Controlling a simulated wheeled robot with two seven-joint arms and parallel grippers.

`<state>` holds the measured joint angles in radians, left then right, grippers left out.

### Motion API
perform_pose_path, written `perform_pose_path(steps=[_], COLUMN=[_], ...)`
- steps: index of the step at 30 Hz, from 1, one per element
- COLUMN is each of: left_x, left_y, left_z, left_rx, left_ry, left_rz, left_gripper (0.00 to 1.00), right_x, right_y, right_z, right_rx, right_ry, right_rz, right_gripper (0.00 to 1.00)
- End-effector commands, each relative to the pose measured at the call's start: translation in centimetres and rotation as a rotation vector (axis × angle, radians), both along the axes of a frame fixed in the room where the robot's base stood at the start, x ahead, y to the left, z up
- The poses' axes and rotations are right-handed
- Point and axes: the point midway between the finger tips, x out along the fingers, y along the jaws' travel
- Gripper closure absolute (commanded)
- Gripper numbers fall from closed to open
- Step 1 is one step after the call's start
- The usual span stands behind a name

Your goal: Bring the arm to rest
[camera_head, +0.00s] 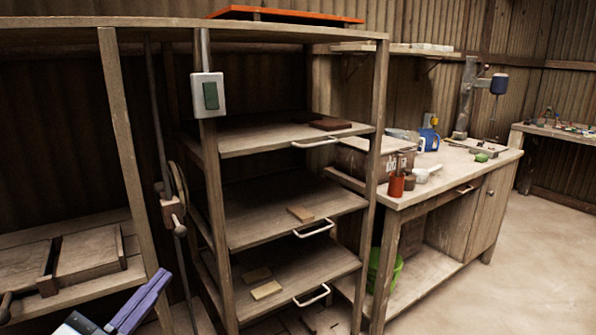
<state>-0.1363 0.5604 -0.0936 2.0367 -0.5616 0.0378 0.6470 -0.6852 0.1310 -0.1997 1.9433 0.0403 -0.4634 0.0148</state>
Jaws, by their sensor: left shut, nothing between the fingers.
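My left gripper (158,280) shows at the bottom left, with purple fingers pointing up and to the right. Its fingers are shut with nothing between them. It appears in front of the lower left part of the wooden frame, apart from the tiles on the shelves. The rest of my left arm is mostly cut off by the bottom edge. My right gripper is not in view.
A wooden rack (290,212) with several shelves and metal handles stands in the middle, with brown tiles (300,213) on it. A switch box (207,95) is on its post. A workbench (450,170) stands right. The floor (530,260) at right is clear.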

Motion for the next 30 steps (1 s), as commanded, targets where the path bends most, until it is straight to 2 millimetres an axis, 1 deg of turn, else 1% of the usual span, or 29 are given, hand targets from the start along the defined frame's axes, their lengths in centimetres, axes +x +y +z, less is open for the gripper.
perform_pose_path(steps=[1, 2, 3, 5, 6, 8, 9, 11, 12, 14, 15, 18, 21, 24, 30], left_x=[-0.7, -1.2, -2.0, -3.6, -4.8, -7.0, -8.7, -11.4, -13.2, -15.8, -17.4, -20.8, -22.8, -23.5, -23.6], left_y=[0.1, 0.2, 0.2, 0.0, -0.3, -0.9, -1.4, -2.4, -3.1, -4.2, -4.9, -6.5, -7.5, -7.9, -7.9], left_z=[-4.3, -6.6, -9.6, -13.9, -16.7, -20.7, -23.3, -26.7, -28.8, -31.3, -32.8, -35.2, -36.5, -36.9, -37.0], left_rx=[-0.048, -0.068, -0.091, -0.12, -0.138, -0.158, -0.171, -0.188, -0.197, -0.21, -0.217, -0.23, -0.238, -0.239, -0.238], left_ry=[0.102, 0.158, 0.232, 0.342, 0.418, 0.531, 0.605, 0.715, 0.783, 0.878, 0.933, 1.039, 1.1, 1.124, 1.125], left_rz=[0.046, 0.07, 0.101, 0.142, 0.164, 0.193, 0.209, 0.226, 0.233, 0.238, 0.239, 0.234, 0.229, 0.225, 0.225], left_gripper=[1.0, 1.0, 1.0, 1.0, 1.0, 1.0, 1.0, 1.0, 1.0, 1.0, 1.0, 1.0, 1.0, 1.0, 1.0], right_x=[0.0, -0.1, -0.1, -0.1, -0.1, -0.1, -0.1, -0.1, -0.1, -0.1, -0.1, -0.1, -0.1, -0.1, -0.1], right_y=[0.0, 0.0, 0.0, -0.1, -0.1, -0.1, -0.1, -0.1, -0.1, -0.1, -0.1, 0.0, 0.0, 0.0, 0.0], right_z=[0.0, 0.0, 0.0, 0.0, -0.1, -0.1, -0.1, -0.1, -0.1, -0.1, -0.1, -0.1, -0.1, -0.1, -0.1], right_rx=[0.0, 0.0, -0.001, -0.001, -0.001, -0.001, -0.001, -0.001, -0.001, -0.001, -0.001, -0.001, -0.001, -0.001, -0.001], right_ry=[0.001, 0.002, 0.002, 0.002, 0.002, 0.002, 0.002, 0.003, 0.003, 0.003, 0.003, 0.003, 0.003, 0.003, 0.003], right_rz=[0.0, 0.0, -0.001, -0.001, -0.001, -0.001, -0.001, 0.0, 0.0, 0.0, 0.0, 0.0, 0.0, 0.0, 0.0], right_gripper=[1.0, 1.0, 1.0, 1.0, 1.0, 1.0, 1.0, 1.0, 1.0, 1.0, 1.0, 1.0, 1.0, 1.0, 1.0])
